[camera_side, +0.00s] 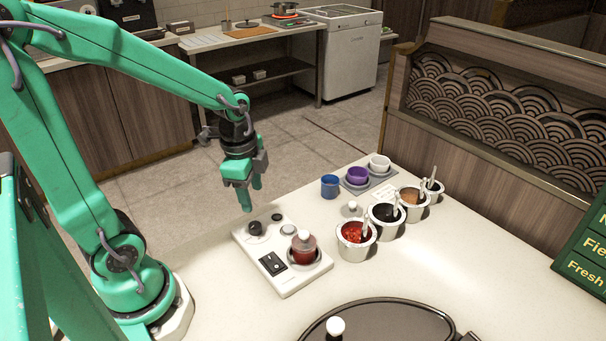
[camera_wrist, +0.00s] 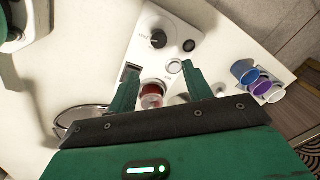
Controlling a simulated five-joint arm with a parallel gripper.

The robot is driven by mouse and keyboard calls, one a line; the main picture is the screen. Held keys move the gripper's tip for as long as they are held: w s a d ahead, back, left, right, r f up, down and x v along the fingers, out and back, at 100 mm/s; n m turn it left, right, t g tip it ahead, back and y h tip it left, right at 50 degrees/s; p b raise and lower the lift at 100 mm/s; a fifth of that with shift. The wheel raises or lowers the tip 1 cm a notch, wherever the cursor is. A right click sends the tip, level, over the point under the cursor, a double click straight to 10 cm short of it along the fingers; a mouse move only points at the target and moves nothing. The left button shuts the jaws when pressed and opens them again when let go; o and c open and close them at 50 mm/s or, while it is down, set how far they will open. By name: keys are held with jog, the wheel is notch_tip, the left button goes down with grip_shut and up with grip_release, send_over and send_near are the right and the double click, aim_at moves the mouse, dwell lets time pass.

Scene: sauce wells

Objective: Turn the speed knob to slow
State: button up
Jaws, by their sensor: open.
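The speed knob (camera_side: 256,228) is a dark round knob at the far left corner of a white control box (camera_side: 284,284). It also shows in the wrist view (camera_wrist: 158,39), with small markings beside it too small to read, so I cannot tell its setting. My gripper (camera_side: 251,198) is open and empty, fingers pointing down, above the knob end of the box and apart from it. In the wrist view the fingers of my gripper (camera_wrist: 161,71) spread on either side of the box, and the knob lies beyond their tips.
The box also bears a dark round button (camera_wrist: 190,45), a black rocker switch (camera_side: 272,264) and a red jar (camera_side: 303,248) in a well. Metal sauce pots (camera_side: 355,245) and coloured cups (camera_side: 330,186) stand to the right. A dark round pan (camera_side: 390,325) is in front.

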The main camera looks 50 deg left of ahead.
aim_at(256, 225)
jog(key=shift+w+a+f+m+g, duration=0.1)
jog(key=shift+a+f+m+g, duration=0.1)
jog(key=shift+f+m, duration=0.35)
jog(key=shift+w+a+f+m+g, duration=0.1)
jog(key=shift+a+f+m+g, duration=0.2)
jog(key=shift+f, duration=0.35)
jog(key=shift+d+f, duration=0.1)
jog(key=shift+w+f, duration=0.1)
jog(key=shift+f, duration=3.7)
jog(key=c, duration=1)
